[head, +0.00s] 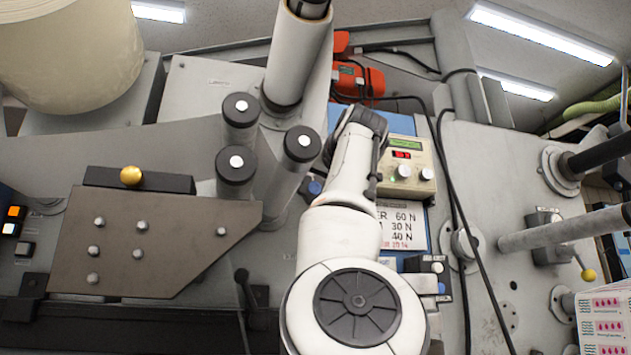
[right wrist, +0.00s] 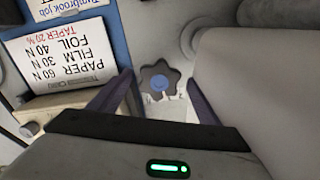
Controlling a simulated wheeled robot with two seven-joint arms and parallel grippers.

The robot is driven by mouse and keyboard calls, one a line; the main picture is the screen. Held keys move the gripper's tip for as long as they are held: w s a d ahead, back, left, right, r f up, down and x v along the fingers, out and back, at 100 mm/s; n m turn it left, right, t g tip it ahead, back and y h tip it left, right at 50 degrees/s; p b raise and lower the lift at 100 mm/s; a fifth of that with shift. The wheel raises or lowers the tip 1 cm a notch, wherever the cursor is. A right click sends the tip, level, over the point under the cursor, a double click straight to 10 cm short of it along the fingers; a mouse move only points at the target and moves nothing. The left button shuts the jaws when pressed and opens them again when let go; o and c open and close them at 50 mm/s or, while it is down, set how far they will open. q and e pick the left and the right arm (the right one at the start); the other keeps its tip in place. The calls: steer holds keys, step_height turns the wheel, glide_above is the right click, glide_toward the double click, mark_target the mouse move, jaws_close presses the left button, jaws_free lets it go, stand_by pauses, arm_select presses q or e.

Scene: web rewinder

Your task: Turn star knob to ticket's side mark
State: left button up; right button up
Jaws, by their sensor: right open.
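My left gripper is not in view.
A tension card (right wrist: 62,58) reading paper, film and foil values lies by the left finger. A pale roller (right wrist: 255,70) runs close on the right. In the head view, grey posts (head: 235,165) stand left of my arm and a control box (head: 408,165) right of it.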

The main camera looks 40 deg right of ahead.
steer(key=shift+w+d, duration=0.25)
steer(key=shift+w, duration=0.2)
steer(key=shift+c, duration=0.3)
steer(key=c, duration=1)
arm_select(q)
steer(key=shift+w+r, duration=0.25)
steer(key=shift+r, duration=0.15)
arm_select(e)
steer(key=shift+m, duration=2.5)
steer(key=o, duration=1.1)
steer(key=shift+c, duration=0.2)
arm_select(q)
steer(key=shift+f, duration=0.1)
arm_select(e)
steer(key=shift+a, duration=0.1)
